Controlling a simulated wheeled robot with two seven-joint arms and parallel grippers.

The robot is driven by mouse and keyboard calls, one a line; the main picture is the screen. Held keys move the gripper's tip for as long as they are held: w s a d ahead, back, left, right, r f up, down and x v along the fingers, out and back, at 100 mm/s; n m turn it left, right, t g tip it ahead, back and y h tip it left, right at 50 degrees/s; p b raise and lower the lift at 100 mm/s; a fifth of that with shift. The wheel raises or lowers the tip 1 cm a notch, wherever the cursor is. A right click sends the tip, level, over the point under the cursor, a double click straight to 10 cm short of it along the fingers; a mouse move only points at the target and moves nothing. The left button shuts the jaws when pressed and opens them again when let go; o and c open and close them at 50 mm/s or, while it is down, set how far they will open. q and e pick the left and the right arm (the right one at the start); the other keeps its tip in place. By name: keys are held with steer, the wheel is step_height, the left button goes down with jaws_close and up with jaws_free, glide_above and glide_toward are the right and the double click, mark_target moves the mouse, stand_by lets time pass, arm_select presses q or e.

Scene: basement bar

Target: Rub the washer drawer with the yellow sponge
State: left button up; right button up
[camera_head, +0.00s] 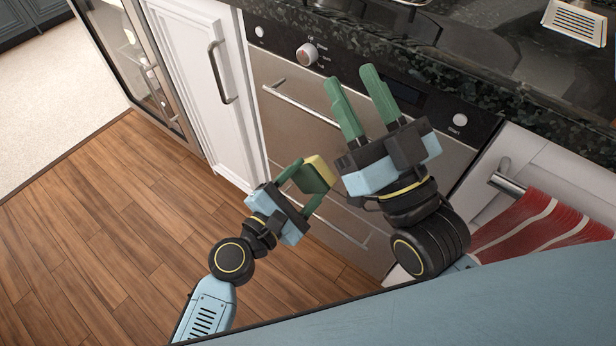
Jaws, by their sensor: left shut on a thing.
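The yellow sponge (320,168) is held in my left gripper (310,181), whose green fingers are shut on it. The gripper hides part of the sponge. It is in front of the washer's steel front (285,125), between an upper bar handle (300,103) and a lower bar handle (345,236). I cannot tell whether the sponge touches the steel. My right gripper (352,85) is open and empty, with two green fingers apart, in front of the washer's upper right part. My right arm hides some of the front.
A dark control panel with a knob (307,54) runs above the steel front. A granite counter (400,50) overhangs it. A white cabinet (200,75) is at left; a red striped towel (535,225) hangs at right. Wooden floor (110,220) is clear at left.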

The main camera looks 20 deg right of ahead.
arm_select(q)
steer(key=shift+v, duration=1.55)
steer(key=shift+w+d, duration=0.1)
steer(key=shift+d, duration=0.05)
steer(key=shift+w+d+f+b, duration=0.35)
steer(key=shift+w+d, duration=0.3)
steer(key=shift+d, duration=0.25)
steer(key=shift+w+d+f+b, duration=0.35)
steer(key=shift+w+d, duration=0.25)
steer(key=shift+d, duration=0.25)
steer(key=shift+w+d+f+b, duration=0.25)
steer(key=shift+w+d+b, duration=0.1)
steer(key=shift+w+d, duration=0.45)
steer(key=shift+d, duration=0.25)
steer(key=shift+x, duration=1)
steer(key=shift+s, duration=0.1)
